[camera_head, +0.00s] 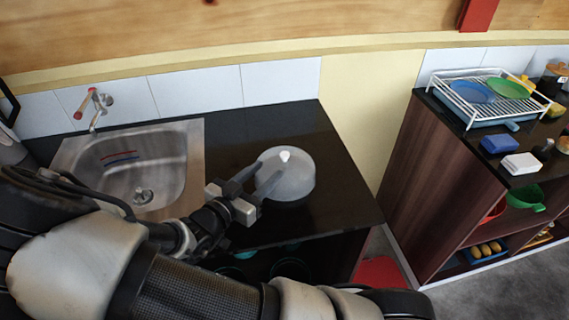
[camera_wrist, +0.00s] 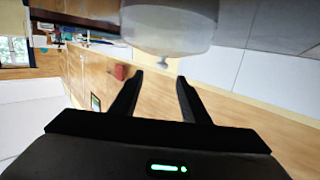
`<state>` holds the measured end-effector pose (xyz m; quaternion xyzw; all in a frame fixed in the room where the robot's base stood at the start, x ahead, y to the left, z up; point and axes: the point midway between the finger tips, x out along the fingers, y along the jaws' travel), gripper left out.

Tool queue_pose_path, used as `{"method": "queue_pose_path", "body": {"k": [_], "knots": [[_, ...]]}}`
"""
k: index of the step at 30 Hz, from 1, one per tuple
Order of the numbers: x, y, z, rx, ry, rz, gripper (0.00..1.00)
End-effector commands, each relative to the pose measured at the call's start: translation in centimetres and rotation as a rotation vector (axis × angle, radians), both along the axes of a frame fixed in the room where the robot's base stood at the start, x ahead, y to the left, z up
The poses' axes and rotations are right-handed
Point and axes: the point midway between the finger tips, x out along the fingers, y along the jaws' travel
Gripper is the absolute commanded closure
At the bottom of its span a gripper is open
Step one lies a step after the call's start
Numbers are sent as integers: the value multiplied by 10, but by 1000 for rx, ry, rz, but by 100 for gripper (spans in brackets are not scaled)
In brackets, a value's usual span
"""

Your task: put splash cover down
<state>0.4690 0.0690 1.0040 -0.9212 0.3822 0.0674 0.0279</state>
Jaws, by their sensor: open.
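The splash cover (camera_head: 288,178) is a translucent grey dome with a small pale knob on top. It rests on the black counter to the right of the sink in the head view. In the wrist view the cover (camera_wrist: 168,28) shows at the top, with its knob (camera_wrist: 163,65) pointing down in the picture, just beyond the fingertips. My gripper (camera_head: 262,179) is at the cover's left side, its fingers pointing toward the knob. In the wrist view my gripper (camera_wrist: 160,76) is open, with nothing between the fingers.
A steel sink (camera_head: 190,150) with a tap (camera_head: 95,103) is on the left. The black counter (camera_head: 335,190) is bare right of the cover. Across a gap, a second counter holds a white dish rack (camera_head: 440,80), a blue sponge (camera_head: 500,144) and a white block (camera_head: 521,163).

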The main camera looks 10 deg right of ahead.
Motion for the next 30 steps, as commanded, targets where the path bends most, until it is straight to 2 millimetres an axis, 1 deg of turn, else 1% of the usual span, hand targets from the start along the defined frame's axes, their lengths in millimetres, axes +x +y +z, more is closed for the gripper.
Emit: {"method": "queue_pose_path", "body": {"k": [1, 3, 10, 13, 19, 27, 30], "knots": [[8, -10, -2, -3, -1, -4, 58], [19, -20, -4, -4, 0, -3, 58], [52, -52, -11, -2, 2, -1, 58], [61, -60, -13, 1, 2, 0, 58], [70, -69, -14, 2, 2, 0, 58], [98, -95, -18, 0, 3, 1, 58], [103, -100, -19, 1, 1, 0, 58]]}}
